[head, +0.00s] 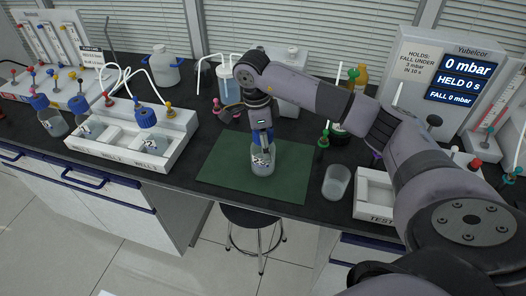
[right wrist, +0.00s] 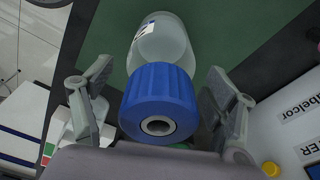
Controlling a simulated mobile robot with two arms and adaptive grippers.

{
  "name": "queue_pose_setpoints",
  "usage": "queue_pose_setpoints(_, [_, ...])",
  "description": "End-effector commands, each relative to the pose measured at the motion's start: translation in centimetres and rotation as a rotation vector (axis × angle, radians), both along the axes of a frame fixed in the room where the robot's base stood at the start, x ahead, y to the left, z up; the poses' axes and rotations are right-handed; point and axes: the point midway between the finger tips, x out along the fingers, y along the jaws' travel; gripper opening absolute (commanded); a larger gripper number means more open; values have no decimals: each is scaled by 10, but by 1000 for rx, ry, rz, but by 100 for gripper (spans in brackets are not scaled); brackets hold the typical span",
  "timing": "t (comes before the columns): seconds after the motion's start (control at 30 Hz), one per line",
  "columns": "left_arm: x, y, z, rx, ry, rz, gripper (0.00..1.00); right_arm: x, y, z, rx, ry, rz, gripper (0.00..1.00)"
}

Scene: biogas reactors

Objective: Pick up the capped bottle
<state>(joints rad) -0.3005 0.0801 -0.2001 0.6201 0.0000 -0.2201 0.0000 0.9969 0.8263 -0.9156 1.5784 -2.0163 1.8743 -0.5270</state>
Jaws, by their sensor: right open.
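The capped bottle (head: 262,162) is clear with a blue cap and a printed label, and stands on the green mat (head: 222,172). My right gripper (head: 262,133) is above it, pointing down. In the right wrist view the blue cap (right wrist: 160,98), with a round hole in its top, lies between the two spread fingers of my right gripper (right wrist: 157,102). A gap shows on each side, so the fingers appear apart from the cap. The glass body (right wrist: 165,45) shows beyond the cap. My left gripper is not in view.
A white rack (head: 118,152) with blue-capped bottles stands to the left. A clear beaker (head: 337,182) and a white tray (head: 372,205) stand right of the mat. Tubed bottles line the back. A stool (head: 252,222) stands below the counter's front edge. The mat's left part is clear.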

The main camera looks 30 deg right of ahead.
Motion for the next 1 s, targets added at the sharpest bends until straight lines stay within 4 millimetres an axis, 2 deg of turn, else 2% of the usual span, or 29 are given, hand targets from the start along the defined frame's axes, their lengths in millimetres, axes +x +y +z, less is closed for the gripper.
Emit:
queue_pose_setpoints(0.3, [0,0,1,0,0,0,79,0,-1,-5,0,0,0,78])
queue_pose_setpoints(1.0, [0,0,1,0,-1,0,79,0,-1,-5,0,-1,0,32])
